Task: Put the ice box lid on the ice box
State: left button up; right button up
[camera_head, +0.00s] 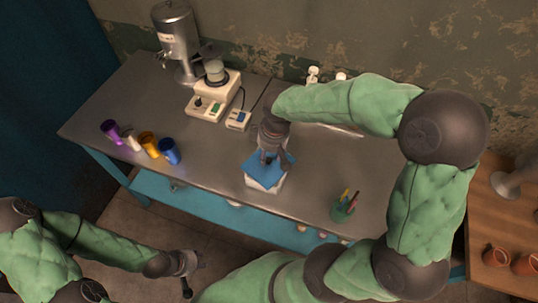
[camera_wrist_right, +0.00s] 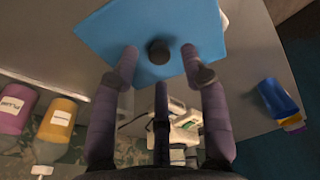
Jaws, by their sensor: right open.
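The ice box (camera_head: 264,184) is a white box near the front edge of the grey bench. The blue ice box lid (camera_head: 271,162) lies over its top; from here I cannot tell whether it sits fully flush. The right wrist view shows the blue lid (camera_wrist_right: 115,30) with a dark round knob (camera_wrist_right: 158,51). My right gripper (camera_head: 267,157) is over the lid; in the wrist view its fingers (camera_wrist_right: 160,62) are spread around the knob, with gaps visible. My left gripper (camera_head: 186,277) hangs low in front of the bench, away from the box; its finger opening is unclear.
A white scale-like device (camera_head: 212,98) and a metal machine (camera_head: 177,40) stand at the back. A green pen holder (camera_head: 344,208) is right of the box. A wooden table (camera_head: 486,215) is at far right.

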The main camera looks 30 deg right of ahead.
aim_at(273, 166)
pick_arm(q)
notch_tip(273, 166, up, 3)
jog(key=shift+f+p, duration=0.15)
jog(key=shift+p, duration=1.05)
pick_arm(e)
notch_tip(273, 166, up, 10)
jog(key=s, duration=0.1)
jog(key=shift+s+d+r, duration=0.15)
jog(key=shift+d+r, duration=0.05)
jog(key=shift+d, duration=0.05)
pick_arm(q)
jog(key=shift+s, duration=0.1)
